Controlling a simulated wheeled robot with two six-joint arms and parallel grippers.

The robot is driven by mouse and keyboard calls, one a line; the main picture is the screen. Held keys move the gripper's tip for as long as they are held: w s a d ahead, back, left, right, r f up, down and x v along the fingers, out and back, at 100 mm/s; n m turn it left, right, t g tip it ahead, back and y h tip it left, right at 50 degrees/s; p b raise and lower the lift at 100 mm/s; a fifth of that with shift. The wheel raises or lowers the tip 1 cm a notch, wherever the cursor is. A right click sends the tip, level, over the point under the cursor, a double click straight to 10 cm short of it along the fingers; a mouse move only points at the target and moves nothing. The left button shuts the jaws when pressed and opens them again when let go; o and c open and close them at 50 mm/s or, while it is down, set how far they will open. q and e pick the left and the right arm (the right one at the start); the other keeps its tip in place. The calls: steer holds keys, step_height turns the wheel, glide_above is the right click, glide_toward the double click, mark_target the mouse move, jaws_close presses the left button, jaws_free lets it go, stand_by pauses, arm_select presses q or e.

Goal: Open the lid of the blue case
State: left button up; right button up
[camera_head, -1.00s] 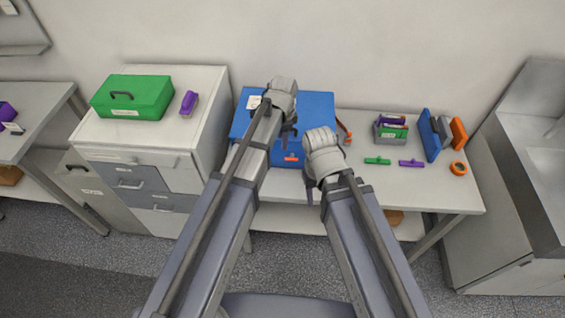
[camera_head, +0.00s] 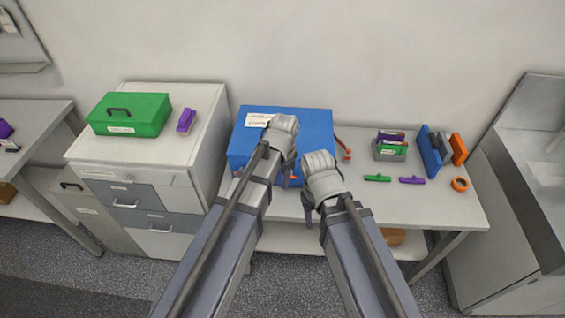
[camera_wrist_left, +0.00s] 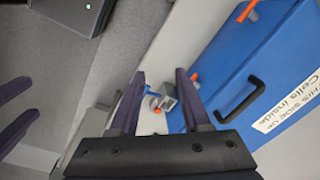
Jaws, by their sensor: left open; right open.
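The blue case (camera_head: 318,122) stands on the table with its lid shut and a white label on top. In the left wrist view the case (camera_wrist_left: 245,55) shows a black handle (camera_wrist_left: 240,102) and orange latches (camera_wrist_left: 195,77). My left gripper (camera_head: 291,172) is open at the front of the case, partly covering it. In the left wrist view its fingers (camera_wrist_left: 162,88) are apart, the right one close beside the case; contact cannot be told. My right gripper (camera_head: 310,200) is open, in front of the case's right side.
Small grey, blue and orange items (camera_wrist_left: 163,100) lie beyond my left fingers. Right of the case are red-handled pliers (camera_head: 343,148), a grey holder (camera_head: 389,151), green and purple pieces, and an orange ring (camera_head: 460,184). A green case (camera_head: 130,115) stands on the left cabinet.

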arm_select(q)
steer(key=s+f+n+b, duration=0.2)
steer(key=s+n, duration=0.1)
steer(key=s, duration=0.4)
steer(key=s+f+n+g+b, duration=0.1)
steer(key=s+f+n+b, duration=0.2)
steer(key=s, duration=0.4)
steer(key=shift+a+f+n+y, duration=0.2)
steer(key=shift+a+n+y, duration=0.1)
steer(key=shift+n, duration=0.1)
steer(key=shift+w, duration=0.1)
steer(key=w+r+m+p, duration=0.3)
steer(key=w+r+m, duration=0.1)
steer(key=w, duration=0.5)
steer(key=w+r+m+t+p, duration=0.1)
steer(key=w+r+m+p, duration=0.2)
steer(key=w, duration=0.7)
steer(key=w+r+m+t+h+p, duration=0.1)
steer(key=w+r+m+p, duration=0.3)
steer(key=w+m, duration=0.3)
steer(key=w+p, duration=0.1)
steer(key=w, duration=0.2)
steer(key=shift+w+a+r, duration=0.2)
steer(key=shift+a+r, duration=0.05)
steer(key=shift+r, duration=0.05)
steer(key=shift+f, duration=0.1)
